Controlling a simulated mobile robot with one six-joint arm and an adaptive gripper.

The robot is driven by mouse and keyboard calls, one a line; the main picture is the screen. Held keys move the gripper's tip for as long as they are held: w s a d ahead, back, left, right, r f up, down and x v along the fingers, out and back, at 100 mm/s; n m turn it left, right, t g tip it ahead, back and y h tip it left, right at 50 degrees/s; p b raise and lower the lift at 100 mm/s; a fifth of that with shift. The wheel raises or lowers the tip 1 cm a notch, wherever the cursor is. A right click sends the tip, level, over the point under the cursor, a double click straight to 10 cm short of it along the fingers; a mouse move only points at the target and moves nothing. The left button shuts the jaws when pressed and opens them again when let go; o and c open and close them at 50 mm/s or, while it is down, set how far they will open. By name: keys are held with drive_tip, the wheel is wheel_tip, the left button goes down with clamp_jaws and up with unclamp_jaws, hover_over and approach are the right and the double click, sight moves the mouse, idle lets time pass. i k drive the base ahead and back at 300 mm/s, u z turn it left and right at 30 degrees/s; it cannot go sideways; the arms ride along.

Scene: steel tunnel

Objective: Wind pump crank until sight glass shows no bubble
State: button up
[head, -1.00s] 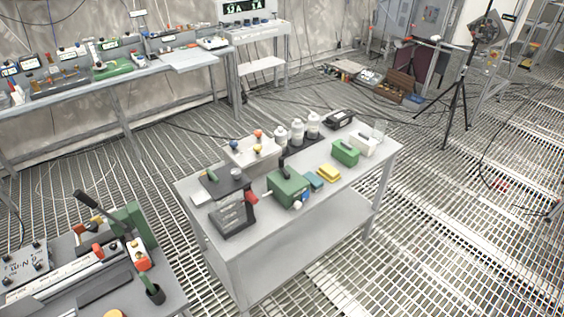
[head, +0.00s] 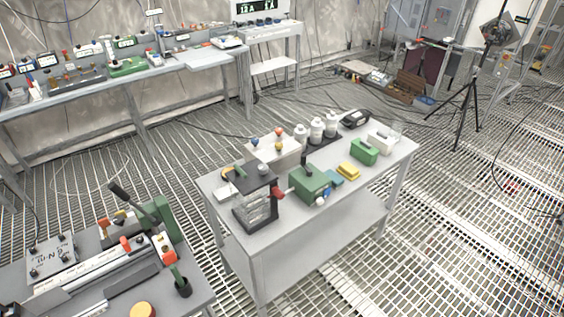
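A green box-shaped unit (head: 309,184) stands on the middle table, with a black upright handle (head: 304,163) on top and a red knob (head: 278,193) at its left. A pale round part and a blue part show on its front. It looks like the pump, but I cannot make out which part is the crank. Left of it stands a black-framed unit (head: 256,210) with clear or grey parts inside. It may hold the sight glass; any bubble is too small to tell. My gripper is not in view.
The grey table (head: 262,244) also carries a yellow block (head: 348,170), a green case (head: 364,151) and white bottles (head: 316,130). A bench (head: 188,300) with levers stands at front left. A tripod (head: 466,115) stands at the right. Grating floor (head: 450,230) is open at right.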

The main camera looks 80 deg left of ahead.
sight(308, 174)
drive_tip(key=u, duration=0.05)
drive_tip(key=k, duration=1.75)
drive_tip(key=u, duration=1.75)
drive_tip(key=i, duration=0.9)
